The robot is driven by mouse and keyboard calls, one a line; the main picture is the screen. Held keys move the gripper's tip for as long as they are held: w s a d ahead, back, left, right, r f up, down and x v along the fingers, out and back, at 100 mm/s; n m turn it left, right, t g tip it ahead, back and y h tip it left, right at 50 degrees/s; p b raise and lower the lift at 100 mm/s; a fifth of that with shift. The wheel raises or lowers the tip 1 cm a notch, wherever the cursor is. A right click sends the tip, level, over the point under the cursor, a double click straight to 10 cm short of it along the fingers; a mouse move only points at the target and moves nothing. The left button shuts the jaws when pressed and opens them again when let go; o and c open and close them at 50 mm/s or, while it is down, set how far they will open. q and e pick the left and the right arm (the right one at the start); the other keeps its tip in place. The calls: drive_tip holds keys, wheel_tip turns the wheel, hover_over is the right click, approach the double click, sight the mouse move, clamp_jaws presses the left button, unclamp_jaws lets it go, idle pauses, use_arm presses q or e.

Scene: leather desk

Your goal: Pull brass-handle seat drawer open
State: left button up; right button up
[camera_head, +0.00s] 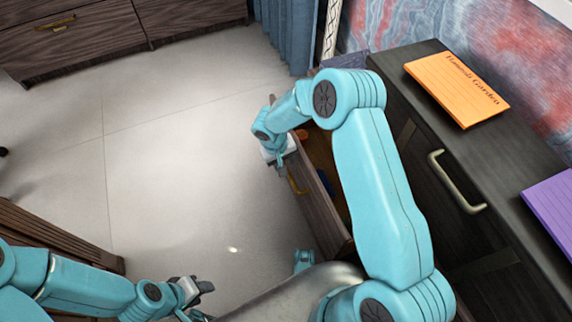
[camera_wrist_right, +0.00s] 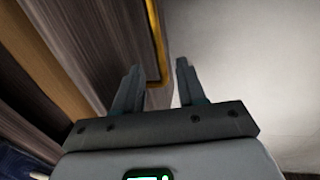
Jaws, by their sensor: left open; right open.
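The drawer (camera_head: 318,205) has a dark wood front and stands out from the dark cabinet at the right, its inside partly showing. Its thin brass handle (camera_head: 293,182) is on the front face. In the right wrist view the handle (camera_wrist_right: 154,38) runs up from between my right gripper's spread fingers (camera_wrist_right: 157,72). The fingers are open and not closed on it; whether they touch it I cannot tell. In the head view my right gripper (camera_head: 279,164) is at the drawer front's far end. My left gripper (camera_head: 197,291) is open, low at the bottom, away from the drawer.
The cabinet (camera_head: 400,85) carries an orange book (camera_head: 457,87) and a purple one (camera_head: 552,205); its door has a larger brass handle (camera_head: 455,182). An orange item (camera_head: 302,134) and a blue item (camera_head: 325,182) show in the drawer. Pale floor (camera_head: 180,150) is clear at left.

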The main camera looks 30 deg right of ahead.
wheel_tip(320, 180, up, 12)
drive_tip(key=a+p, duration=0.2)
drive_tip(key=p, duration=0.1)
drive_tip(key=shift+a+r, duration=0.15)
drive_tip(key=shift+a, duration=0.05)
idle(0.3)
